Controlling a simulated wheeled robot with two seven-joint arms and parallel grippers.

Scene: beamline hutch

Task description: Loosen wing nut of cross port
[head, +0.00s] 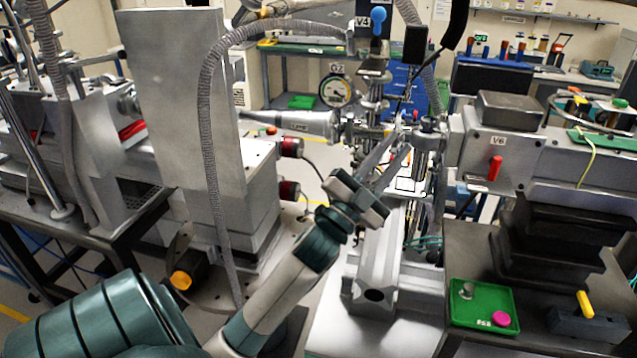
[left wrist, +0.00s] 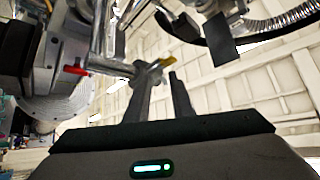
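My left gripper (head: 391,153) reaches from the lower left into the cluster of metal fittings around the cross port (head: 427,142). Its two fingers are apart, with a gap between them, which also shows in the left wrist view (left wrist: 164,74). A small yellow piece (left wrist: 169,61) and grey metal show at the fingertips in that view. I cannot tell whether the fingers touch them. The wing nut is too small to make out with certainty in the head view. My right gripper is not in view.
A gauge (head: 336,91) stands left of the fittings. A box marked V6 (head: 503,143) with a red handle stands right. A green tray (head: 466,316) holds a metal knob and a pink disc. A red handle (left wrist: 75,70) is left of the fingers. A hose (head: 205,130) hangs left.

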